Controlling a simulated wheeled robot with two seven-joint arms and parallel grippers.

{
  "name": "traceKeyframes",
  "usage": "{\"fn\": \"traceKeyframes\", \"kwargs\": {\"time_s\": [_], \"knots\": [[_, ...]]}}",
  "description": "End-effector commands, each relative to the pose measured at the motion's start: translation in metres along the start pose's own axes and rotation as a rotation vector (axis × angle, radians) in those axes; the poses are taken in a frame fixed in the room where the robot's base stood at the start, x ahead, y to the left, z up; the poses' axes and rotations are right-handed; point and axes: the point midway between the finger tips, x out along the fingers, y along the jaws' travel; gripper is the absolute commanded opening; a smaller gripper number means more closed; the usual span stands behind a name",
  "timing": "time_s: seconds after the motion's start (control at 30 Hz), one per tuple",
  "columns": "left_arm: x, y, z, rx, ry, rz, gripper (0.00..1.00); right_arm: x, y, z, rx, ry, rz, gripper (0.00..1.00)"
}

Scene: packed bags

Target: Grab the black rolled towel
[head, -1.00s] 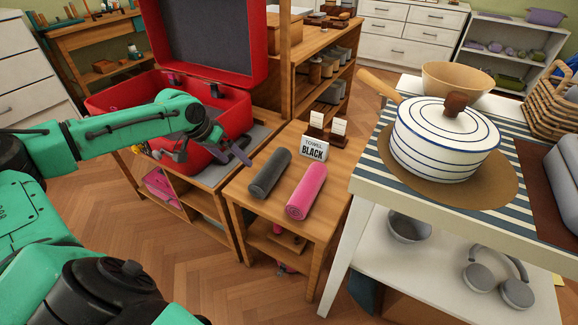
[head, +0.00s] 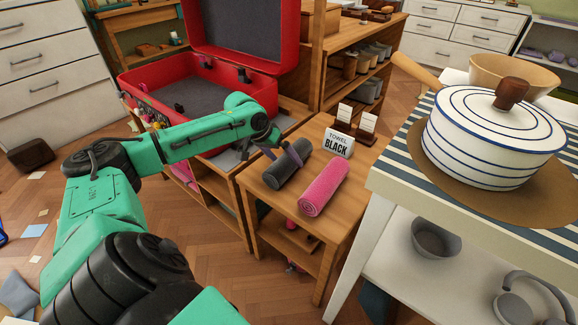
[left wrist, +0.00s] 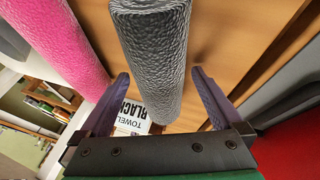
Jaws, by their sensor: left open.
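The black rolled towel (head: 287,166) lies on the small wooden table, left of a pink rolled towel (head: 325,187). A sign reading "TOWEL BLACK" (head: 338,143) stands behind them. My left gripper (head: 284,152) is open at the far part of the black towel. In the left wrist view the black towel (left wrist: 153,50) runs between the two spread fingers of my left gripper (left wrist: 162,95), with a gap on each side. The pink towel (left wrist: 62,40) is beyond one finger. My right gripper is not in view.
A red open suitcase (head: 165,85) stands left of the small table (head: 262,207). Two card holders (head: 366,127) stand behind the sign. A table with a striped cloth and a white pot (head: 490,140) stands close at right.

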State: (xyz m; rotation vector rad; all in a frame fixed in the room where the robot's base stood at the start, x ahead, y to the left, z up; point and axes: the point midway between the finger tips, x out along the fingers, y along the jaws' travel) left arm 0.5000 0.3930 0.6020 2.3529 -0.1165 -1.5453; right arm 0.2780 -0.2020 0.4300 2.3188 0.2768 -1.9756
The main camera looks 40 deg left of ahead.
Motion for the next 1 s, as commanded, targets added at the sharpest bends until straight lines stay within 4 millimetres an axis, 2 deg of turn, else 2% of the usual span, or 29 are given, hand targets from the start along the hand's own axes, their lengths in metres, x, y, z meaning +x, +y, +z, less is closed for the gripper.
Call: {"fn": "traceKeyframes", "kwargs": {"time_s": [0.03,0.23,0.27,0.4,0.5,0.73,0.83,0.93,1.0], "knots": [[0.005,0.0,0.0,0.0,0.002,0.001,1.0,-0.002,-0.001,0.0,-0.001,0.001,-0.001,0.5],[0.004,0.0,-0.001,0.002,0.002,-0.001,1.0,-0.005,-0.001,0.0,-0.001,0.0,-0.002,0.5],[0.004,0.0,-0.001,0.002,0.002,-0.001,0.92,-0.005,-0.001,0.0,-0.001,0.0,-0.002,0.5],[0.004,0.0,-0.001,0.002,0.001,-0.001,0.39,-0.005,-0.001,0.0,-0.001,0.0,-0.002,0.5],[0.004,0.0,-0.001,0.002,0.003,-0.001,0.06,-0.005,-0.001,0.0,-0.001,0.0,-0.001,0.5],[0.003,0.001,-0.002,0.002,0.003,-0.001,0.06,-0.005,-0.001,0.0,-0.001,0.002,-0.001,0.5],[-0.003,0.003,-0.004,0.002,0.004,-0.001,0.06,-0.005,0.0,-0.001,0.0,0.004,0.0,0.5],[-0.019,0.008,-0.011,0.003,0.005,-0.001,0.06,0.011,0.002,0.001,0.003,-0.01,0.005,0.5],[-0.04,0.016,-0.02,0.004,0.007,0.0,0.06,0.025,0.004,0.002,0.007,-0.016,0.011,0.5]]}}
